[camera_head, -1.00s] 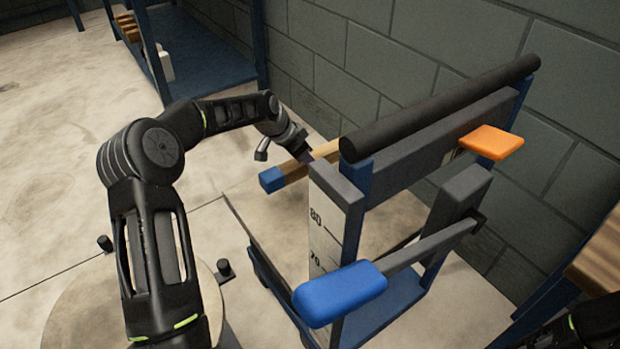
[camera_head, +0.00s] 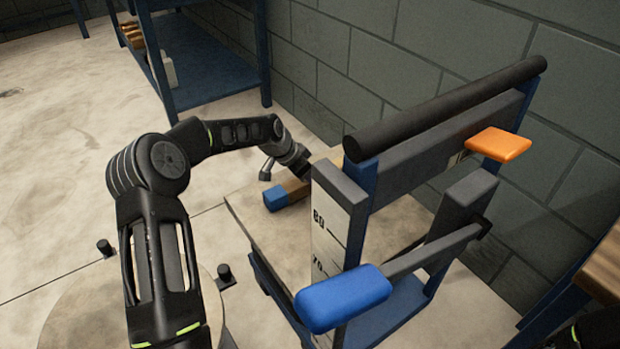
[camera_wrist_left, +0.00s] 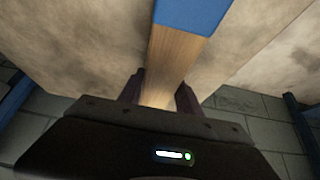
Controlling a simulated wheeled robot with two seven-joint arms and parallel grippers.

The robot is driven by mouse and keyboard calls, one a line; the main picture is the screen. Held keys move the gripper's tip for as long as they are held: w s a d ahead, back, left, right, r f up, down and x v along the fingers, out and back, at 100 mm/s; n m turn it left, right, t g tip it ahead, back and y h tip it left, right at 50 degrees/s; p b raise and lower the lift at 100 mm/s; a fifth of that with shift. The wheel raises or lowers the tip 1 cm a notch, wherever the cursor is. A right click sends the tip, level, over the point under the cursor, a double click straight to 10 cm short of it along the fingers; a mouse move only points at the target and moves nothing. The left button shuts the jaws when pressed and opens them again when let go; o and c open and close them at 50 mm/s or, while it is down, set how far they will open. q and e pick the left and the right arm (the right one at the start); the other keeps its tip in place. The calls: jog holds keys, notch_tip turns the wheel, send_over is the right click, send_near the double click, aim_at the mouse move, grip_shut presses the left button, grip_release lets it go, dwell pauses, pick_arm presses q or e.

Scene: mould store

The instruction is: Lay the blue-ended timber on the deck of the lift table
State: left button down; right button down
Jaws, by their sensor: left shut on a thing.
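The timber (camera_head: 297,187) has a blue end (camera_head: 277,199) and a bare wood middle; its far part is hidden behind the lift table's upright. My left gripper (camera_wrist_left: 160,97) is shut across the wood, with a finger on each side and the blue end (camera_wrist_left: 192,14) pointing away from it. In the head view its fingers are mostly hidden by the upright. The timber lies over the pale deck (camera_head: 246,218) of the lift table, low; I cannot tell whether it touches. My right gripper is not in view.
The lift table's scale post (camera_head: 331,222), black roller bar (camera_head: 445,108), blue-padded lever (camera_head: 343,297) and orange pad (camera_head: 498,144) stand right of my left arm. A grey block wall (camera_head: 430,50) is behind. A blue shelf rack (camera_head: 205,72) stands at back left.

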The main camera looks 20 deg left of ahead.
pick_arm(q)
jog(key=c, duration=0.8)
grip_release()
jog(key=shift+f, duration=0.1)
jog(key=shift+c, duration=0.2)
jog(key=shift+s+a+r, duration=0.1)
jog(key=shift+s+r, duration=0.05)
jog(key=shift+r, duration=0.35)
jog(key=p+v, duration=0.3)
jog(key=v, duration=0.8)
jog(key=shift+r, duration=0.1)
